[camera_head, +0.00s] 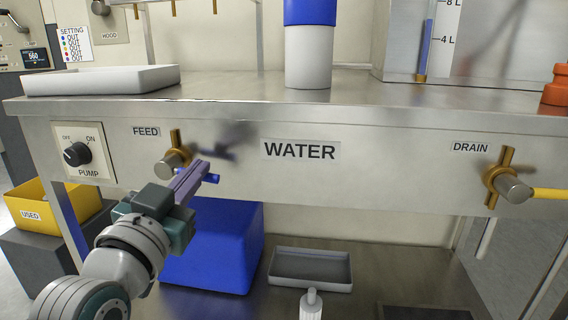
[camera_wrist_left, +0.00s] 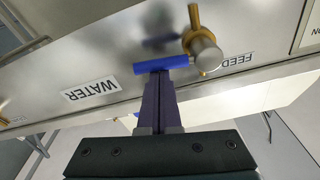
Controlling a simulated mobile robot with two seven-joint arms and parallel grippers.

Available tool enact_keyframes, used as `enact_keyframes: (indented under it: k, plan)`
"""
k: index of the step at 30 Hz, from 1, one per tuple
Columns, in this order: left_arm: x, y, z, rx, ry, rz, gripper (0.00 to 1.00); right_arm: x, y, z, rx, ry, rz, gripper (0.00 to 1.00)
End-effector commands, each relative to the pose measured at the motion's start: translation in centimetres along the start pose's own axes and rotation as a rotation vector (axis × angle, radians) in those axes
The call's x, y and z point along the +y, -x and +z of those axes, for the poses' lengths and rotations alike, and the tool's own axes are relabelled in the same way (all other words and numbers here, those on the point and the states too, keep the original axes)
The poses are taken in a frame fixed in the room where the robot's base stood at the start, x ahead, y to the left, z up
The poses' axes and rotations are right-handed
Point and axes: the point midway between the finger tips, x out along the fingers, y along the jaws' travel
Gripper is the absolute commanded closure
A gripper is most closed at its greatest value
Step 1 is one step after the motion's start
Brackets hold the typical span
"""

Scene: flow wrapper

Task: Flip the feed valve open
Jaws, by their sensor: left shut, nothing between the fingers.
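The feed valve (camera_head: 176,158) sits on the bench's front panel beside the FEED label (camera_head: 146,132). It has a brass body, a round grey hub and a blue lever. The blue lever (camera_head: 212,178) points right, roughly level, and is partly hidden behind my left gripper (camera_head: 198,170). In the left wrist view the feed valve (camera_wrist_left: 206,53) and its blue lever (camera_wrist_left: 160,65) are clear. There my left gripper (camera_wrist_left: 160,75) is shut and empty, its tips at or very near the lever's middle; I cannot tell whether they touch. My right gripper is not in view.
A pump knob (camera_head: 76,154) is left of the feed valve. The drain valve (camera_head: 508,187), with a yellow lever (camera_head: 548,194), is far right. A blue bin (camera_head: 215,245) stands below. A white tray (camera_head: 100,80) lies on the bench top. The panel around the WATER label (camera_head: 299,150) is clear.

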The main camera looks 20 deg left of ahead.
Motion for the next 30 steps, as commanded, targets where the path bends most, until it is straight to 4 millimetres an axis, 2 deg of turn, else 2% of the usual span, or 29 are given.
enact_keyframes:
  k: [16,30]
  plan:
    - [0.2,0.4,2.7,-0.002,-0.448,0.063,1.0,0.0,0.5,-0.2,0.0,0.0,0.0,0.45]
    - [-0.7,0.7,5.1,-0.002,-0.89,0.126,1.0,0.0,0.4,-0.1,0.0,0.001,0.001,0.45]
